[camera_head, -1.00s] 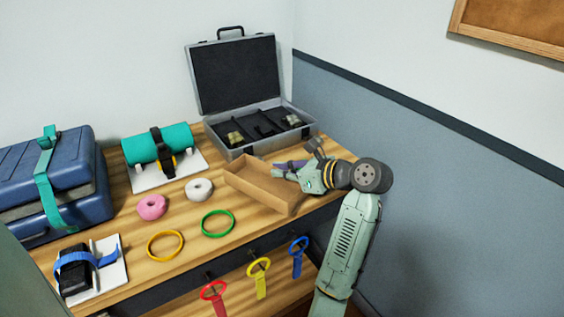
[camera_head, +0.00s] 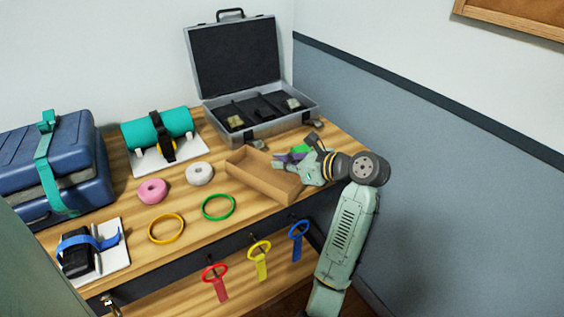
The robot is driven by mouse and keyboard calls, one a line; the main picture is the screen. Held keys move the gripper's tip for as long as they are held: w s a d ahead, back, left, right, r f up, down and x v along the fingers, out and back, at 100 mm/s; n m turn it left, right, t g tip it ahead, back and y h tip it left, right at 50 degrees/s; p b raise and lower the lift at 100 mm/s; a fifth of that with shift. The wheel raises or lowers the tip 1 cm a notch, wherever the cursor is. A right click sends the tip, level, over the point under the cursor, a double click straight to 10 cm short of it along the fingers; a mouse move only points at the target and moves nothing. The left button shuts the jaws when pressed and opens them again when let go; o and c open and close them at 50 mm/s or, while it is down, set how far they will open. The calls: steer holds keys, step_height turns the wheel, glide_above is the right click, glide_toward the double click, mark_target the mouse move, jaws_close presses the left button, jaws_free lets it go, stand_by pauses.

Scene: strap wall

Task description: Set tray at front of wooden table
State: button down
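The tray is a shallow, open brown box (camera_head: 262,182) on the wooden table (camera_head: 190,228), right of the middle and close to the front edge. My gripper (camera_head: 287,164) is at the tray's right end, with its fingers over or beside the rim. I cannot tell whether the fingers touch the tray, or whether they are open or shut.
An open grey case (camera_head: 270,130) stands behind the tray. A white ring (camera_head: 199,174), pink ring (camera_head: 152,190), green hoop (camera_head: 218,207) and yellow hoop (camera_head: 166,229) lie to its left. Coloured tags, including a red one (camera_head: 216,280), hang along the front. A wall closes the right side.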

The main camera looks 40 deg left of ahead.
steer(key=shift+f, duration=0.45)
steer(key=c, duration=2.3)
jaws_free()
steer(key=o, duration=0.6)
steer(key=v, duration=1.2)
